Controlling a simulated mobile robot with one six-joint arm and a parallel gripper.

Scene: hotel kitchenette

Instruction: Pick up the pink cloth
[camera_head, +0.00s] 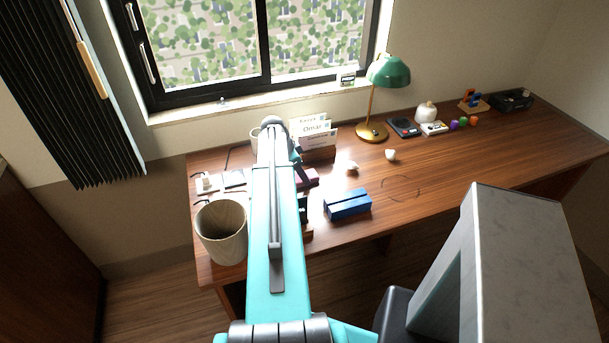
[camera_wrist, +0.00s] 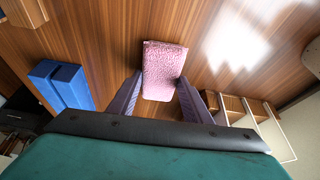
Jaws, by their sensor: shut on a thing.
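The pink cloth (camera_wrist: 163,66) is a small, folded, textured rectangle at the top middle of the wrist view. It lies between the two fingers of my gripper (camera_wrist: 160,88), which are shut on its near part. A strip of the cloth (camera_head: 313,178) shows just right of my arm in the head view. The rest of it, and most of my gripper, is hidden behind the arm there. The cloth is at or close to the wooden desk top; I cannot tell whether it touches it.
A blue two-part block (camera_head: 348,204) sits close by on the desk (camera_head: 430,165); it also shows in the wrist view (camera_wrist: 62,85). A card holder (camera_head: 318,150) stands behind the cloth. A wood-coloured bin (camera_head: 221,234) is left of my arm. A green lamp (camera_head: 388,71) stands at the back.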

